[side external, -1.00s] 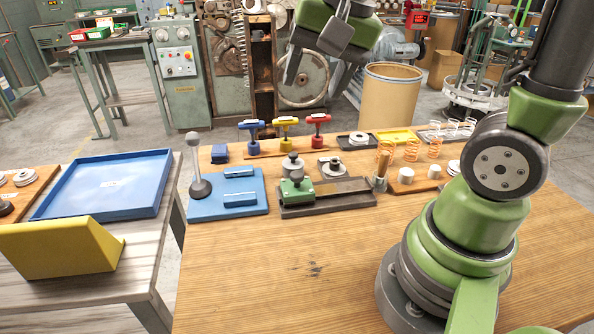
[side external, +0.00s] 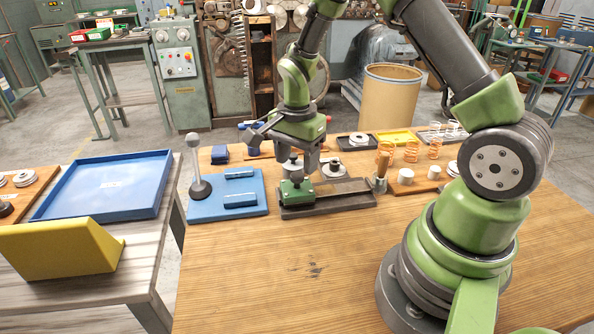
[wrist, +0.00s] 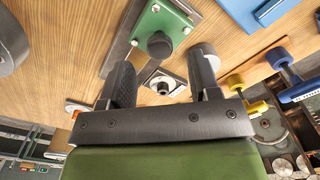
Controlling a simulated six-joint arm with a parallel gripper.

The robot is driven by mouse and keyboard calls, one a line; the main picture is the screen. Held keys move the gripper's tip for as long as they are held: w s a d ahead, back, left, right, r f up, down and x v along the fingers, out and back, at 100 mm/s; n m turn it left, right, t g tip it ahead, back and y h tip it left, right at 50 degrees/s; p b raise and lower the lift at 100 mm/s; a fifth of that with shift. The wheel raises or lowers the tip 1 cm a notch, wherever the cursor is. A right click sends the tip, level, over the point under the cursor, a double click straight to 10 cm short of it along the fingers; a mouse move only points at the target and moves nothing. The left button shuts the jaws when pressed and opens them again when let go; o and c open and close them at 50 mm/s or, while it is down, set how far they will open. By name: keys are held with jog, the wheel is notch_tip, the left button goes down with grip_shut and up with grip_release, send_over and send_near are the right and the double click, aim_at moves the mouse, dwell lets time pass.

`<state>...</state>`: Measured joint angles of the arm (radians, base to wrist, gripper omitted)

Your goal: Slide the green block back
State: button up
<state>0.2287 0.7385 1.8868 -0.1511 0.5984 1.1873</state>
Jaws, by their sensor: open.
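The green block (side external: 297,191), with a dark knob on top, sits at the left end of a dark metal slide base (side external: 345,198). In the wrist view the green block (wrist: 172,28) and its dark knob (wrist: 159,44) lie just beyond my fingertips. My gripper (side external: 298,166) is open and points down over the block area, partly hiding the things behind it. In the wrist view its two dark fingers (wrist: 162,62) are spread wide with nothing between them that I can tell is held. Whether a finger touches the block is unclear.
A blue plate with a ball-topped lever (side external: 199,170) stands left of the slide. Metal round parts (side external: 332,166) and orange springs (side external: 411,150) are behind. The front table (side external: 270,270) is clear.

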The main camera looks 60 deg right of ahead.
aim_at(297, 175)
jog(key=shift+f, duration=1.75)
jog(key=shift+c, duration=0.3)
grip_shut()
jog(key=s+d, duration=0.9)
jog(key=shift+s+d, duration=0.1)
jog(key=shift+d, duration=0.05)
jog(key=shift+o, duration=0.3)
grip_release()
jog(key=shift+r, duration=0.1)
